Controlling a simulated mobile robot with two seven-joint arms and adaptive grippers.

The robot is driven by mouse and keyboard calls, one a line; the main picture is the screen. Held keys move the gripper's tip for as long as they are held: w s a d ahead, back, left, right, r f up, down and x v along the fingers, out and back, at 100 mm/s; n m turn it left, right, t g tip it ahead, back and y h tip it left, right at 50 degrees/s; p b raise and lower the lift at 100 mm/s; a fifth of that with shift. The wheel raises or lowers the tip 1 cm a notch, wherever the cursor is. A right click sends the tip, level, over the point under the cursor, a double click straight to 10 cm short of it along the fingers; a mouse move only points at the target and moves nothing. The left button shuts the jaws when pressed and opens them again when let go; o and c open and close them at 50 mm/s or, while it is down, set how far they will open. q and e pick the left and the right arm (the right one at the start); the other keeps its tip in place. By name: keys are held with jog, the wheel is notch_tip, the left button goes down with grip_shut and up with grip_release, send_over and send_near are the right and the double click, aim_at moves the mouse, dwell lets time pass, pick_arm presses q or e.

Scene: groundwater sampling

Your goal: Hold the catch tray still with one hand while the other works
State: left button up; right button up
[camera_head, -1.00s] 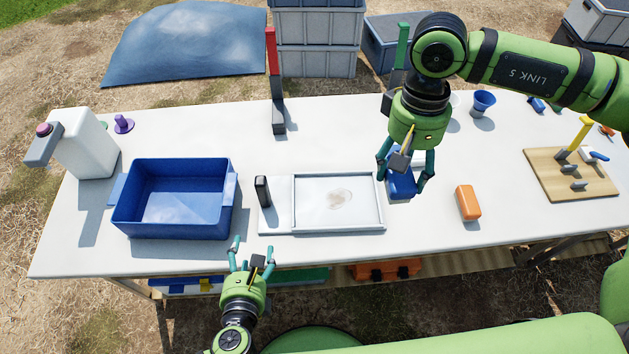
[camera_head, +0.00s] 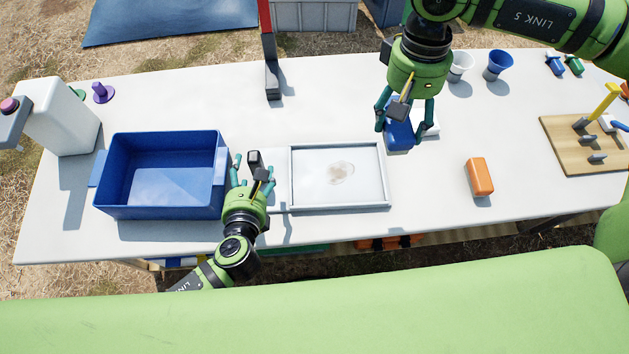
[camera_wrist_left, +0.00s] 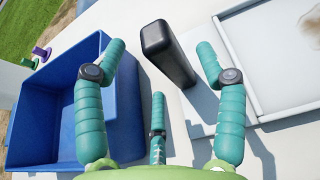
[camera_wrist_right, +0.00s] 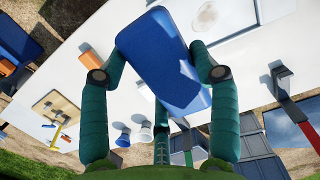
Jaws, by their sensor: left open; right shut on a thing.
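The catch tray (camera_head: 338,203) is a shallow white tray with a raised rim and a brownish stain inside, flat on the table. An upright black handle (camera_head: 254,161) stands on the plate at its left end, and also shows in the left wrist view (camera_wrist_left: 168,52). My left gripper (camera_head: 253,172) is open just in front of this handle, its fingers spread to either side, not closed on it. My right gripper (camera_head: 405,119) is shut on a blue block (camera_wrist_right: 160,58), beyond and right of the tray. The block (camera_head: 399,137) is partly hidden by the fingers.
A deep blue bin (camera_head: 160,212) stands close left of my left gripper. An orange block (camera_head: 479,176) lies right of the tray. A red-topped upright (camera_head: 271,75) stands behind. A wooden board with pegs (camera_head: 565,160) is far right; a white jug (camera_head: 60,115) far left.

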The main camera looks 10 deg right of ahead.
aim_at(252, 169)
pick_arm(q)
jog(key=b+x, duration=0.1)
jog(key=x, duration=0.2)
pick_arm(e)
notch_tip(252, 169, down, 2)
jog(key=shift+s, duration=0.15)
pick_arm(q)
jog(key=shift+w+f+b, duration=0.2)
jog(key=shift+w+b, duration=0.25)
jog(key=shift+w, duration=0.1)
pick_arm(e)
jog(key=shift+f, duration=0.25)
pick_arm(q)
jog(key=shift+c, duration=0.4)
grip_shut()
jog(key=shift+o, duration=0.4)
grip_release()
